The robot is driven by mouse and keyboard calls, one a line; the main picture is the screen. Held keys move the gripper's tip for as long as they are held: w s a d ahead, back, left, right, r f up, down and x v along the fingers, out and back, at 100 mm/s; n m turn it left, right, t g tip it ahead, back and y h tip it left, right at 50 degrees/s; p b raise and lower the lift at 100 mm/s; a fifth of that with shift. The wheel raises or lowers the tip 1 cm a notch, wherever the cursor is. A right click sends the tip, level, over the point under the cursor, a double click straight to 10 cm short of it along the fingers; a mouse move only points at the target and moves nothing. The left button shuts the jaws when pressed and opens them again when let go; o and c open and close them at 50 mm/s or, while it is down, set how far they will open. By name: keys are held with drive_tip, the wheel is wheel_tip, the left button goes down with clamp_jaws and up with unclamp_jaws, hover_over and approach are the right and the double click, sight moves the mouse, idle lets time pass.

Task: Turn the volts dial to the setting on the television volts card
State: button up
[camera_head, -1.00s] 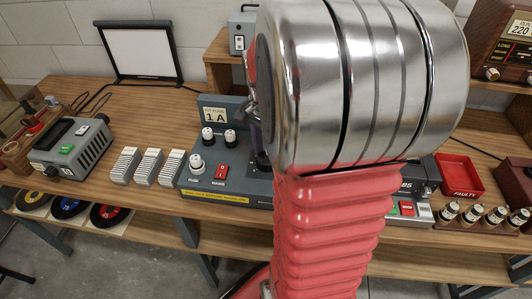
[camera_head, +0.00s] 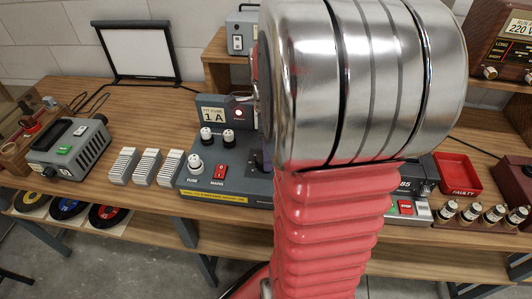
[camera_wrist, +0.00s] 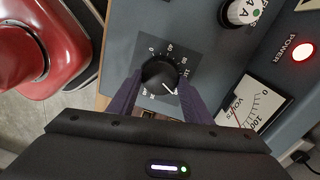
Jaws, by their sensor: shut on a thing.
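In the wrist view the volts dial (camera_wrist: 157,78) is a round black knob on a grey panel with a printed number scale. Its white pointer mark points to the lower right. The purple fingers of my gripper (camera_wrist: 161,84) are shut on the knob from both sides. The volts meter (camera_wrist: 252,106) is beside it, partly cut off by my gripper. In the head view a card reading 220 V (camera_head: 524,30) is on a brown wooden set (camera_head: 497,45) at the right edge. I cannot tell whether that set is the television. My arm hides the dial there.
A power lamp (camera_wrist: 303,52) glows red. White-topped blocks (camera_head: 146,166) stand left of the unit. A red tray (camera_head: 456,174) lies at right.

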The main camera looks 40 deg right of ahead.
drive_tip(key=shift+s+f, duration=0.15)
drive_tip(key=shift+s, duration=0.1)
drive_tip(key=o, duration=1.1)
drive_tip(key=shift+w, duration=0.15)
drive_tip(key=shift+c, duration=0.2)
drive_tip(key=shift+r, duration=0.2)
wheel_tip(320, 180, up, 14)
drive_tip(key=shift+w+d+f, duration=0.25)
drive_tip(key=shift+w+d, duration=0.1)
